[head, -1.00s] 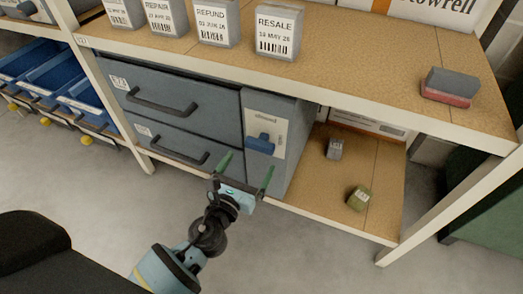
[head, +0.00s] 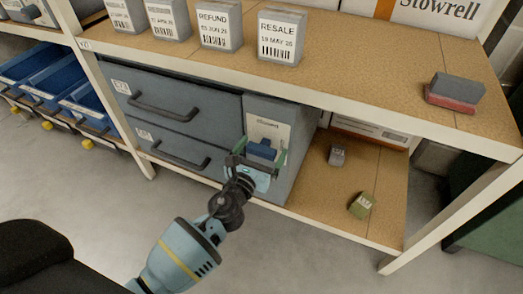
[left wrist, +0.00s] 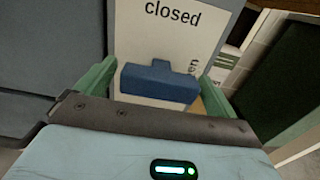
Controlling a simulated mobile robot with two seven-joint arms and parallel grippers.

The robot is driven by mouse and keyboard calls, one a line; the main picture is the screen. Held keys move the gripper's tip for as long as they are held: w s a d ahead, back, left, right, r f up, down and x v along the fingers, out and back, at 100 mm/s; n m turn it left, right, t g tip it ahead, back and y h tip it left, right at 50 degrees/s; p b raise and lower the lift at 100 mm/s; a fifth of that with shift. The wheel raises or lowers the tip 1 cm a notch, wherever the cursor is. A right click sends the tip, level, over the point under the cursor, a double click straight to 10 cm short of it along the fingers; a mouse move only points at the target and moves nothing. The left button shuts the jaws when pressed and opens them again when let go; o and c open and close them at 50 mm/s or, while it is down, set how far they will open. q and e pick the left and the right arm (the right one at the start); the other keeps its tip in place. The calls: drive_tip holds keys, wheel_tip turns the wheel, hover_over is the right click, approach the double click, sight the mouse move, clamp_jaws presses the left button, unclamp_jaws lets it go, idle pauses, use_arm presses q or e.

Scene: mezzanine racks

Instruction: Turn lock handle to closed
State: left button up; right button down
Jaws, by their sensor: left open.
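The lock handle (head: 262,149) is a blue bar on a pale plate (head: 268,129) on the grey cabinet's narrow right-hand front. In the left wrist view the handle (left wrist: 160,84) lies roughly crosswise, with a short tab on its upper side. The word "closed" is printed above it, and a partly hidden, turned word ending in "en" is at its right. My left gripper (head: 261,155) is open at the handle. Its green fingers stand either side of the bar, with gaps showing in the left wrist view (left wrist: 157,88). My right gripper is not in view.
Two grey drawers (head: 172,117) with dark handles are left of the lock. Labelled boxes (head: 281,37) and a grey-and-red block (head: 455,92) stand on the shelf above. Blue bins (head: 93,101) are at far left.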

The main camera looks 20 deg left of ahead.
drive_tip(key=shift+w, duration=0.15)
use_arm(q)
drive_tip(key=shift+c, duration=1.5)
drive_tip(key=c, duration=0.7)
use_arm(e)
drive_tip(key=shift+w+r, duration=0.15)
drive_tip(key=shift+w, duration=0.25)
